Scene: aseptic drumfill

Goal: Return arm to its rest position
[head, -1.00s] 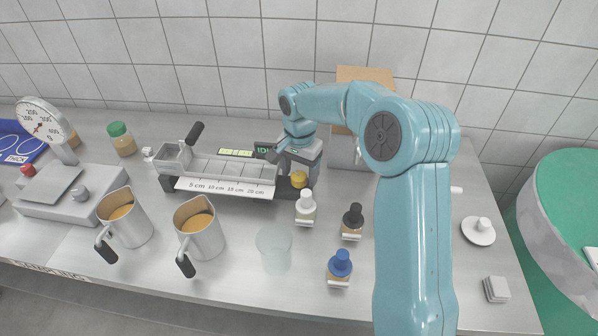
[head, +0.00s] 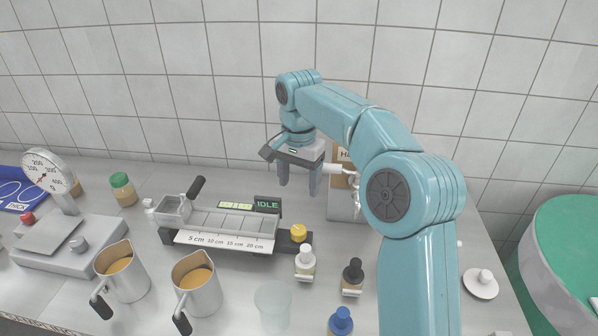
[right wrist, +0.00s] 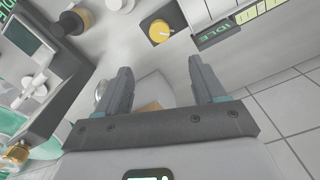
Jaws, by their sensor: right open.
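My right gripper (head: 299,178) is open and empty, raised above the back of the steel bench near the tiled wall. Its two grey fingers point down, apart from each other, and also show in the right wrist view (right wrist: 158,78). My right arm comes in from the lower right of the head view and bends over toward the middle. Below and left of the gripper is the filling device with a ruler, a green IDLE display (head: 267,204) and a yellow knob (head: 298,232). The gripper touches none of these. My left gripper is not in view.
Two steel jugs (head: 197,290) with orange contents stand at the front left, by a dial scale (head: 46,170). A clear beaker (head: 272,305), a white-capped bottle (head: 305,262), a black-capped bottle (head: 352,276) and a blue-capped bottle (head: 341,320) stand in front. A green-topped drum (head: 565,245) is at right.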

